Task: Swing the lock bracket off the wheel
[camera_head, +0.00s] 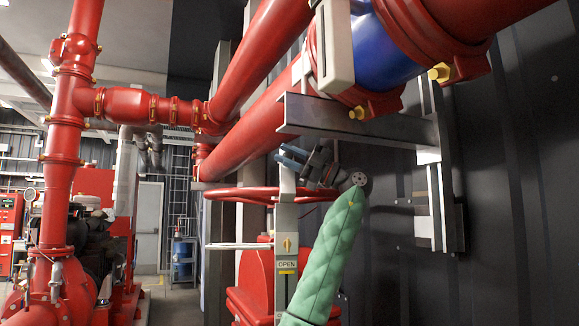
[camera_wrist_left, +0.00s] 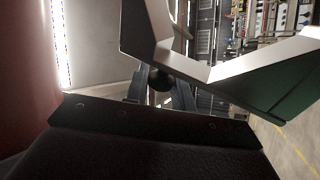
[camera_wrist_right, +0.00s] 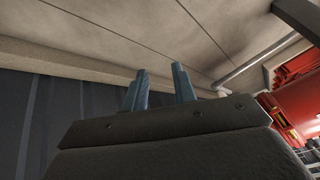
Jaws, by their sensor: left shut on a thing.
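The red wheel (camera_head: 235,194) lies level beneath the red pipes in the head view. The pale lock bracket (camera_head: 287,184) stands upright at the wheel's rim, above a plate marked OPEN (camera_head: 287,265). My left gripper (camera_head: 292,156) is at the bracket's upper end, at the end of my green-sleeved arm. In the left wrist view its fingers (camera_wrist_left: 155,84) are shut on a dark round knob (camera_wrist_left: 160,78) beside the bracket's angled grey metal (camera_wrist_left: 205,72). My right gripper (camera_wrist_right: 160,88) shows only in the right wrist view, with its fingers apart and nothing between them.
A grey steel beam (camera_head: 350,118) and thick red pipes (camera_head: 245,130) hang just above my left gripper. The dark corrugated wall (camera_head: 520,200) stands close on the right. A red pump riser (camera_head: 62,150) stands at the left, with open floor between.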

